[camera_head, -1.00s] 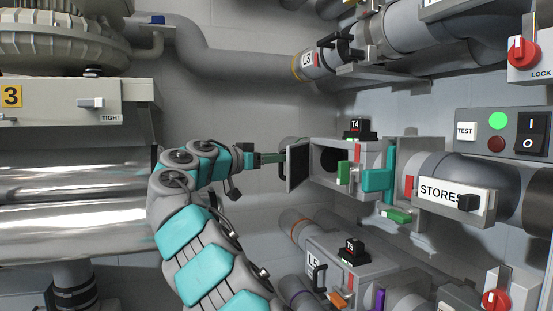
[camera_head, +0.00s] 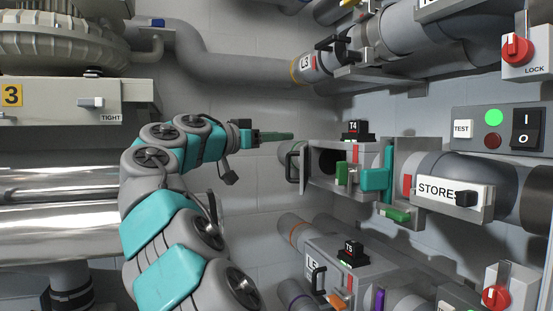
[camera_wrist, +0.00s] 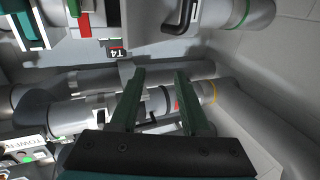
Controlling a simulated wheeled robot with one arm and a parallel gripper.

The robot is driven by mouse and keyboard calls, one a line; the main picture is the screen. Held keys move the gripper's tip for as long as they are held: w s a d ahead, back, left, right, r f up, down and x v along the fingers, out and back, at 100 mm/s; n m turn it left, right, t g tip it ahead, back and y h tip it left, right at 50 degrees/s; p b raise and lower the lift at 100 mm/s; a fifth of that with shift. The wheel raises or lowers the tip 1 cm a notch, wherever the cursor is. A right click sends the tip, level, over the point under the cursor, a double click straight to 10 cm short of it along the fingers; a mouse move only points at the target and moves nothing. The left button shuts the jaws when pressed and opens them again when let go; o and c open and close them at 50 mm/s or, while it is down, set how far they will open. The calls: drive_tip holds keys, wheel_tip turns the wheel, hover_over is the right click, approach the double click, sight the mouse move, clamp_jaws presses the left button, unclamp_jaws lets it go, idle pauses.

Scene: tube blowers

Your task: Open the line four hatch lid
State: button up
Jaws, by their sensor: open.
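The line four housing (camera_head: 342,186) carries a black T4 tag (camera_head: 355,130). Its hatch lid (camera_head: 303,168) stands swung out from the left end, seen nearly edge-on, and the dark opening (camera_head: 327,160) shows beside it. My gripper (camera_head: 290,136) is above and to the left of the lid, apart from it and empty. In the wrist view my gripper (camera_wrist: 158,75) has its two green fingers spread, with nothing between them. The T4 tag (camera_wrist: 117,52) shows upside down there. A dark handle (camera_wrist: 180,18), seemingly the lid's, is at the top edge.
The L3 pipe (camera_head: 306,65) runs above and the L5 housing (camera_head: 318,262) sits below. Open space lies left of the lid before the grey wall (camera_head: 258,110).

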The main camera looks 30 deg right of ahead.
drive_tip(key=s+a+f+b, duration=0.1)
drive_tip(key=s+a, duration=0.1)
drive_tip(key=s, duration=0.6)
drive_tip(key=shift+s+f+b, duration=0.25)
drive_tip(key=shift+s+b, duration=0.1)
drive_tip(key=shift+b, duration=0.05)
drive_tip(key=shift+a, duration=0.1)
